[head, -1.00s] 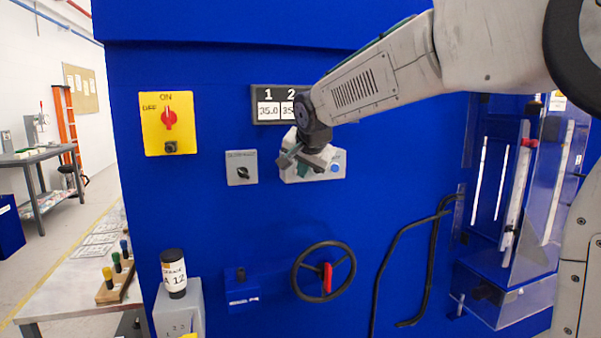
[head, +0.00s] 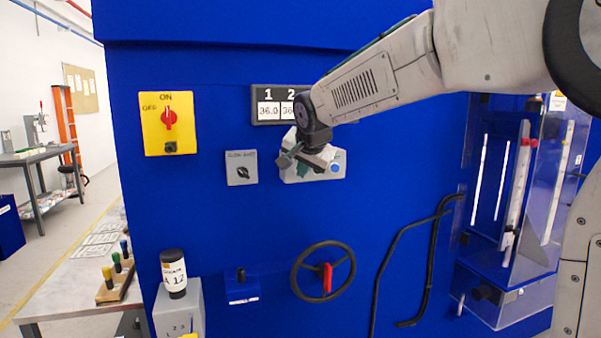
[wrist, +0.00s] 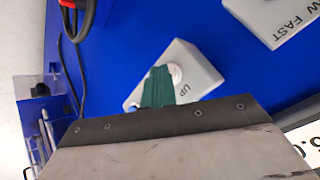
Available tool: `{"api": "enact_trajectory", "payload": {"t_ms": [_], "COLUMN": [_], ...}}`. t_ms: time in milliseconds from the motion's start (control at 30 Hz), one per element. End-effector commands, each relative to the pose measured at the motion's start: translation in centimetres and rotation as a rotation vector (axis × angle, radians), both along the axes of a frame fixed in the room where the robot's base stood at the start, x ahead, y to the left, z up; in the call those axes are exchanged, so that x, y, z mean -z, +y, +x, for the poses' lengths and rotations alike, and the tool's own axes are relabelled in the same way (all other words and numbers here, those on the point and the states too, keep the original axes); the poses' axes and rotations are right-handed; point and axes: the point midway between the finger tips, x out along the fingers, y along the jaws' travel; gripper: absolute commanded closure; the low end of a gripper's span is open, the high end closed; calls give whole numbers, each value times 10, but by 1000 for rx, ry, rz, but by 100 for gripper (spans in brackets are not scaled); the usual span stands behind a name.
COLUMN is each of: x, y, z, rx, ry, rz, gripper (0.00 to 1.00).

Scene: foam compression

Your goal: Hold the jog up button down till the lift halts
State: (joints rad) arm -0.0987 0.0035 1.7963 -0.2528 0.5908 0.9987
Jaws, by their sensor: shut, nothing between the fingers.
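The jog button box (head: 341,157) is a light grey box on the blue machine front, partly hidden by my gripper in the head view. In the wrist view the box (wrist: 203,72) carries the label UP beside a round white button (wrist: 175,73). My gripper (wrist: 158,82) is shut and empty, its green fingertips over the white button and seemingly against it; the contact itself is hidden. In the head view my gripper (head: 287,157) is at the box's left part. A blue button (head: 336,168) shows at the box's right. The display (head: 268,109) reads 36.0 under 1; the reading under 2 is partly covered.
A SLOW/FAST selector (head: 242,168) is left of the button box, with a yellow ON/OFF switch (head: 168,123) further left. A black handwheel (head: 323,271) is below. A clear-walled lift column (head: 517,190) stands at the right, with black hoses (head: 408,240) beside it.

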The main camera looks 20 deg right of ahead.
Motion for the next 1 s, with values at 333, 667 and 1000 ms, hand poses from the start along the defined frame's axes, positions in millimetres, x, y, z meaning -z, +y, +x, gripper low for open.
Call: {"api": "enact_trajectory", "payload": {"t_ms": [333,667,1000], "x": [0,0,0], "y": [0,0,0], "z": [0,0,-14], "rx": [-1,-1,-1], "ry": [-1,-1,-1], "rz": [1,1,1], "gripper": [100,100,100]}}
